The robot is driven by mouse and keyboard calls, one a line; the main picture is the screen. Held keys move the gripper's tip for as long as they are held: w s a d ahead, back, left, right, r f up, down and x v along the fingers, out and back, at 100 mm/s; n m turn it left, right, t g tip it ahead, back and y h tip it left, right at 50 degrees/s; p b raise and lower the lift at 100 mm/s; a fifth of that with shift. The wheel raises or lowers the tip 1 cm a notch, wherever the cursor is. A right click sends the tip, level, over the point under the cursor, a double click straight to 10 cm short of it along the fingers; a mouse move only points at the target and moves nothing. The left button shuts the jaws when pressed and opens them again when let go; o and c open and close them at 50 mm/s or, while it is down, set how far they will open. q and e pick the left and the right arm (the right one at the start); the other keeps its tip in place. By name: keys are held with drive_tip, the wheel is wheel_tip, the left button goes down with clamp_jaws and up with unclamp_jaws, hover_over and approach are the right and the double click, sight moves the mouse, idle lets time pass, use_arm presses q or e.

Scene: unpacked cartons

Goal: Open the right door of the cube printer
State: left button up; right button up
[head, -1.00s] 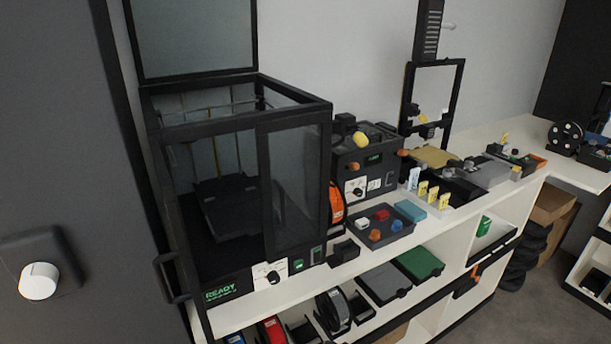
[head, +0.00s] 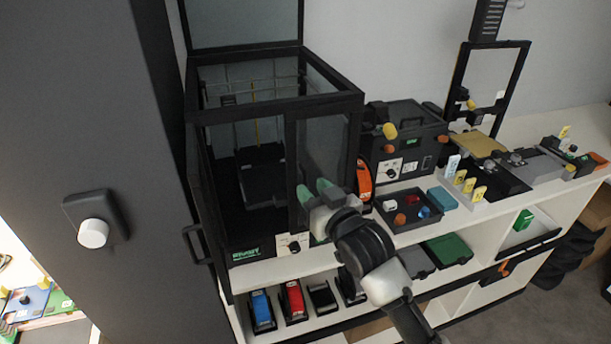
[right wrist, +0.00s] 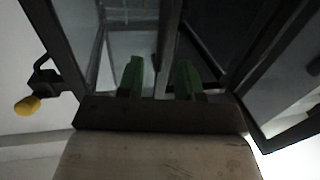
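The cube printer (head: 250,110) is a black-framed box with glass walls on the shelf unit. Its left door (head: 207,215) is swung open to the left, with a black handle (head: 197,243). Its right door (head: 328,145) is a dark-framed glass panel that looks shut across the right half of the front. My right gripper (head: 316,190) is at the lower part of this door. In the right wrist view its two green fingers (right wrist: 159,80) are apart, with a frame bar (right wrist: 168,45) showing between them; contact cannot be told. My left gripper is not in view.
A dark machine (head: 400,150) with a yellow knob stands right of the printer. A tray of small parts (head: 410,215) lies in front of it. Spools and bins fill the shelf below. A grey wall panel with a white knob (head: 93,233) is at left.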

sight(305, 182)
drive_tip(key=shift+p+x, duration=0.35)
drive_tip(key=shift+x, duration=1.6)
drive_tip(key=shift+s, duration=0.1)
clamp_jaws()
